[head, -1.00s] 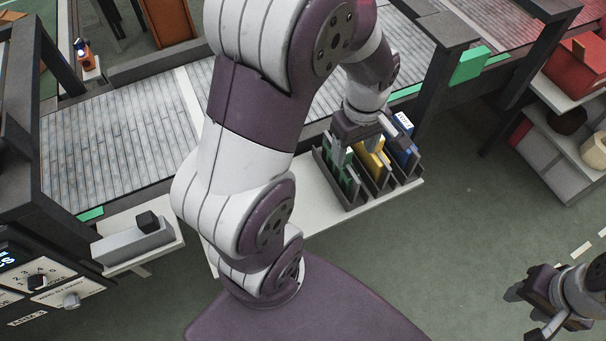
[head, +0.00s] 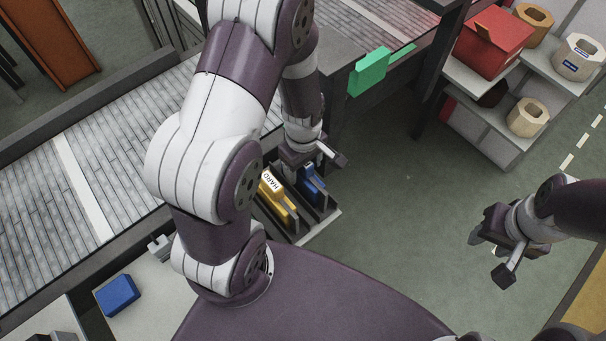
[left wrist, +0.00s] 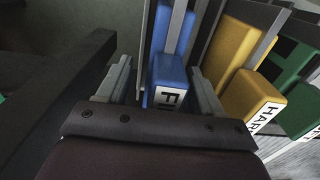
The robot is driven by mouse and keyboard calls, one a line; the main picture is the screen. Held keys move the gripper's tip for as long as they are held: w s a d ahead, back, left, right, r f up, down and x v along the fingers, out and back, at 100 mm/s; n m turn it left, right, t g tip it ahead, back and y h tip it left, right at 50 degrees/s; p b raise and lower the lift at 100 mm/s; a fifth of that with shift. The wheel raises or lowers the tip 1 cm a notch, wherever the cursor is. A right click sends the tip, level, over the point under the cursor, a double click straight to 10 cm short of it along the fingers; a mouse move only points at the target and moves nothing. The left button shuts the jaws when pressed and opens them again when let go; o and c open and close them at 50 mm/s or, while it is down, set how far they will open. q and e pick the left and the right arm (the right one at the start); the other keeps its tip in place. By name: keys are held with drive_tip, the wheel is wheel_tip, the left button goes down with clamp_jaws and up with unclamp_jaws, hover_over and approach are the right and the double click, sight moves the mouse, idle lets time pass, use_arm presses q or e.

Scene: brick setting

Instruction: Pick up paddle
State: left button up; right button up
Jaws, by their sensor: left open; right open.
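The blue paddle (head: 313,186) stands in a slotted rack (head: 332,217), partly covered by my left gripper (head: 312,163) in the head view. In the left wrist view, the open fingers are on either side of the blue paddle's labelled end (left wrist: 168,72), with no clear grip on it. The yellow paddle (head: 279,198), marked HARD, stands in the neighbouring slot and shows beside the right finger in the wrist view (left wrist: 238,80). A green paddle (left wrist: 298,103) is beyond it, hidden in the head view. My right gripper (head: 492,252) is open and empty, away from the rack.
A roller conveyor (head: 60,190) runs behind the rack. A green panel (head: 368,72) hangs near a dark post. A shelf at upper right holds a red box (head: 487,45) and several pots. A blue block (head: 117,296) lies at lower left. The floor right of the rack is clear.

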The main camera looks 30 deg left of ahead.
use_arm(q)
drive_tip(key=shift+s+r, duration=0.1)
drive_tip(key=shift+s, duration=0.15)
drive_tip(key=c, duration=0.5)
clamp_jaws()
